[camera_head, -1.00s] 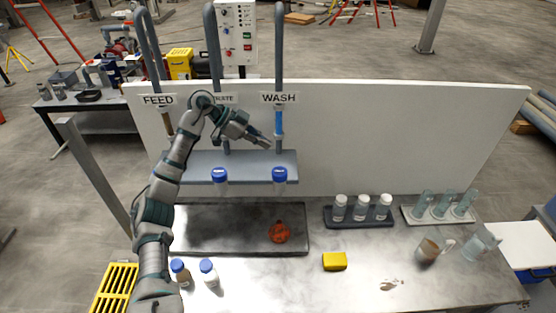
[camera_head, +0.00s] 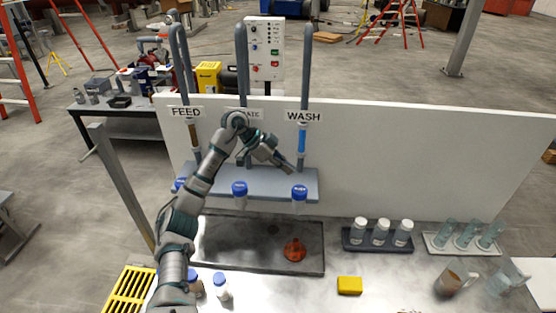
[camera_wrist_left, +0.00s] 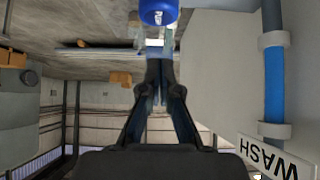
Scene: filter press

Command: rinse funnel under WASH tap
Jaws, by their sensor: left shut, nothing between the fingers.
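The orange funnel (camera_head: 294,250) lies on the dark tray (camera_head: 260,264) in the head view. The WASH tap (camera_head: 301,139), a grey pipe with a blue section, stands against the white panel above; its blue part also shows in the left wrist view (camera_wrist_left: 274,84). My left gripper (camera_head: 290,168) is shut and empty, just below and left of the WASH tap's blue section, near the shelf's right end. In the left wrist view its fingers (camera_wrist_left: 158,72) are together, with a blue bottle cap (camera_wrist_left: 158,12) beyond them. My right gripper is not in view.
Blue-capped bottles (camera_head: 240,190) are at the shelf (camera_head: 262,184). A yellow sponge (camera_head: 349,285) lies right of the tray. White-topped jars (camera_head: 380,232), glass tubes (camera_head: 468,234) and a brown-filled beaker (camera_head: 450,284) stand at the right. More bottles (camera_head: 220,284) stand beside my left arm.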

